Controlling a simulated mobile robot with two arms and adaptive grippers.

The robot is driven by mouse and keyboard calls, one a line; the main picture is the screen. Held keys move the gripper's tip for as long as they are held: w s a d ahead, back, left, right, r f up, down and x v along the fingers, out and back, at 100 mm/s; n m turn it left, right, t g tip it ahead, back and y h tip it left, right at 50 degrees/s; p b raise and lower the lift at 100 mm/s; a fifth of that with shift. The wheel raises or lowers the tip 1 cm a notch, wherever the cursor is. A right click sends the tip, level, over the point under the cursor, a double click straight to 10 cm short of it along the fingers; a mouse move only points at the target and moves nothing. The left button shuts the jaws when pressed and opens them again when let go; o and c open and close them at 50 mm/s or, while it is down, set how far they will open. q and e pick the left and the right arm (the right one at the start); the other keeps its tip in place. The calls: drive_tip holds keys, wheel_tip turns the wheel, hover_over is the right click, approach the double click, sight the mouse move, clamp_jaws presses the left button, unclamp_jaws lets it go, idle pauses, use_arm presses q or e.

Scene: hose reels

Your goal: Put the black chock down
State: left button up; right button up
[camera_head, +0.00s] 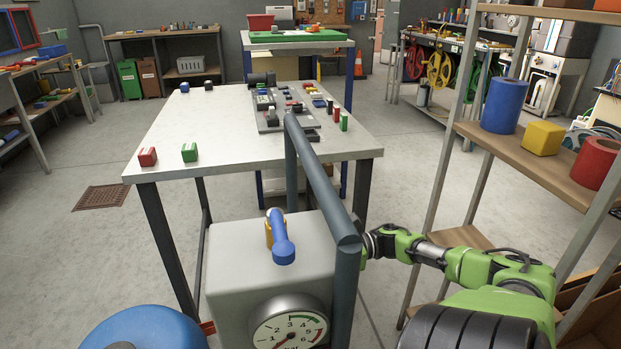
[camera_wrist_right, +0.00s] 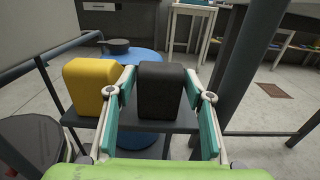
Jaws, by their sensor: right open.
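In the right wrist view the black chock (camera_wrist_right: 161,92) stands upright on a narrow dark ledge (camera_wrist_right: 180,121). My right gripper (camera_wrist_right: 160,85) is open, with one teal-padded finger on each side of the black chock. Whether the pads touch it is hard to tell. A yellow chock (camera_wrist_right: 91,86) stands on the same ledge just left of the left finger. In the head view my right arm reaches in from the right; its gripper and the black chock are hidden behind a grey post and box. My left gripper is not in view.
A grey box with a gauge (camera_head: 288,325) and a dark rail (camera_head: 325,185) stand in front of me. A blue tank (camera_wrist_right: 143,62) lies beyond the ledge. A dark post (camera_wrist_right: 244,70) rises close right of my gripper. A table (camera_head: 225,140) holds small blocks.

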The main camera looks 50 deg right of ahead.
drive_tip(key=v, duration=0.7)
idle(0.4)
